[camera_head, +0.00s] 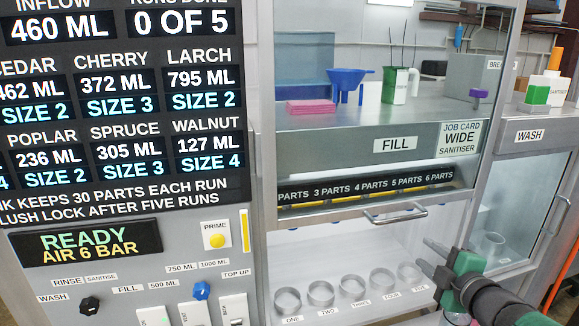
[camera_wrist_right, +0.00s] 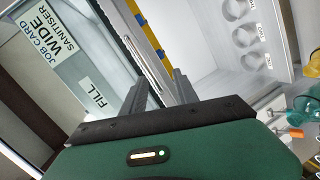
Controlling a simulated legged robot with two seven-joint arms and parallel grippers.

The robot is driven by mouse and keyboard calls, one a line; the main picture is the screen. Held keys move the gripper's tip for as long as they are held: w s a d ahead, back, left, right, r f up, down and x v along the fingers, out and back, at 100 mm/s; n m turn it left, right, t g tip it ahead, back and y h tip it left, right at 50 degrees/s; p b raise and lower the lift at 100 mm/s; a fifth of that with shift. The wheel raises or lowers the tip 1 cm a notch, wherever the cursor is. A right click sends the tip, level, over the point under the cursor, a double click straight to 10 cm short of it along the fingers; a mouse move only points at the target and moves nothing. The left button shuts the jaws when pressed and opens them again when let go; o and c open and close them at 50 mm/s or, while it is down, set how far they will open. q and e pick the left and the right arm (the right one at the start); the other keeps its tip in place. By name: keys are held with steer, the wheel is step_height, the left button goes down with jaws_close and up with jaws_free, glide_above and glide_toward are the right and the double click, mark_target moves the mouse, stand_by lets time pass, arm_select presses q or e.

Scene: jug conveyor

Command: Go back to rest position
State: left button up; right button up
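My right gripper (camera_head: 429,256) reaches in from the lower right in the head view, in front of the cabinet's lower right part. Its green body and two grey fingers show. In the right wrist view the fingers (camera_wrist_right: 160,85) stand apart with nothing between them, so it is open and empty. My left gripper is in neither view.
A control panel (camera_head: 120,245) with knobs and switches stands at the left. The cabinet has a FILL ledge (camera_head: 340,145), a handle bar (camera_head: 385,216) and a lower bay with several numbered rings (camera_head: 321,293). A WASH cabinet (camera_head: 529,136) stands at the right.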

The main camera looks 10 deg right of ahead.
steer(key=s+a+f+m+g, duration=0.35)
steer(key=a+f+m, duration=0.2)
steer(key=f, duration=0.45)
steer(key=s+a+f+m+g, duration=0.35)
steer(key=a+f+m, duration=0.2)
steer(key=f, duration=0.45)
steer(key=s+a+f+m+g, duration=0.3)
steer(key=s+a+f+g, duration=0.2)
steer(key=s+a+f, duration=0.2)
steer(key=s+a, duration=0.2)
steer(key=s, duration=0.2)
steer(key=shift+s+f+g+y, duration=0.15)
steer(key=shift+s+g+y, duration=0.15)
steer(key=shift+y, duration=0.1)
